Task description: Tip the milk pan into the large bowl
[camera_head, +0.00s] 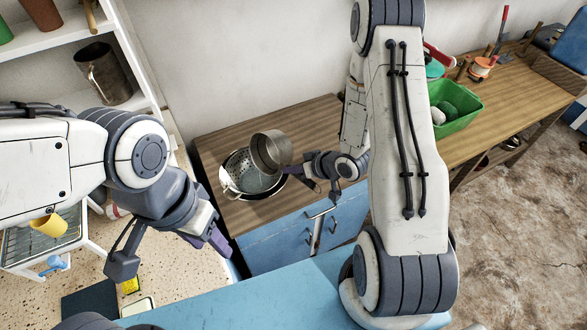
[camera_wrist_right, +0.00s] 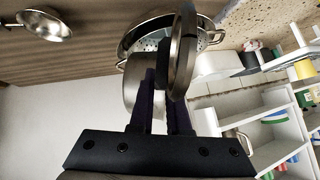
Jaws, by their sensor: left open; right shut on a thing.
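The milk pan (camera_head: 268,152) is a small grey metal pan, steeply tilted on its side above the large bowl. It also shows in the right wrist view (camera_wrist_right: 132,88), close to the fingers. The large bowl (camera_head: 243,182) is a wide metal bowl with holes and side handles, on the wooden top; it also shows in the right wrist view (camera_wrist_right: 133,38). The pan hides part of it. My right gripper (camera_head: 292,170) is shut on the milk pan. Whether anything is inside the pan or falling from it cannot be seen. My left gripper (camera_head: 213,240) is open and empty, left of the blue cabinet.
A green tub (camera_head: 458,122) stands on the wooden bench at the right. Another metal pan (camera_wrist_right: 45,25) lies apart in the right wrist view. A white shelf (camera_head: 45,45) holds a metal pot (camera_head: 108,78). Bare wood surrounds the bowl at the back.

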